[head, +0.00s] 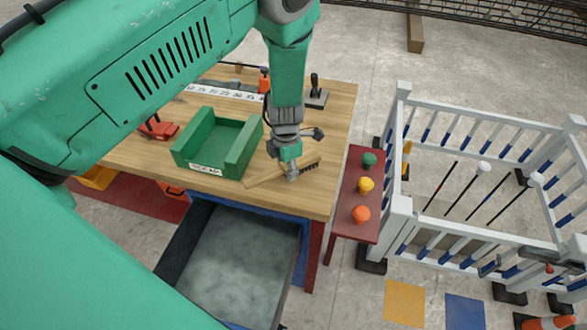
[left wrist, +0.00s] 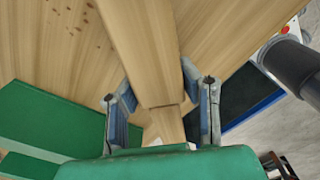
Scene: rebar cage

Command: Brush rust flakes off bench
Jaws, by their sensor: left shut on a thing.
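The wooden bench (head: 336,112) fills the middle of the head view. My left gripper (head: 291,172) is low over its front right part, shut on a brush (head: 262,178) with a pale wooden body and dark bristles. In the left wrist view the fingers (left wrist: 158,97) lie on both sides of the brush's wooden body (left wrist: 143,45). Small brown rust flakes (left wrist: 88,16) are scattered on the bench top, left of the brush in that view. I cannot tell whether the bristles touch the bench. My right gripper is not in view.
A green open tray (head: 190,152) stands on the bench left of the brush. A dark open bin (head: 238,262) sits below the bench's front edge. A red stand (head: 349,213) with coloured knobs and a white railing (head: 480,125) are on the right.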

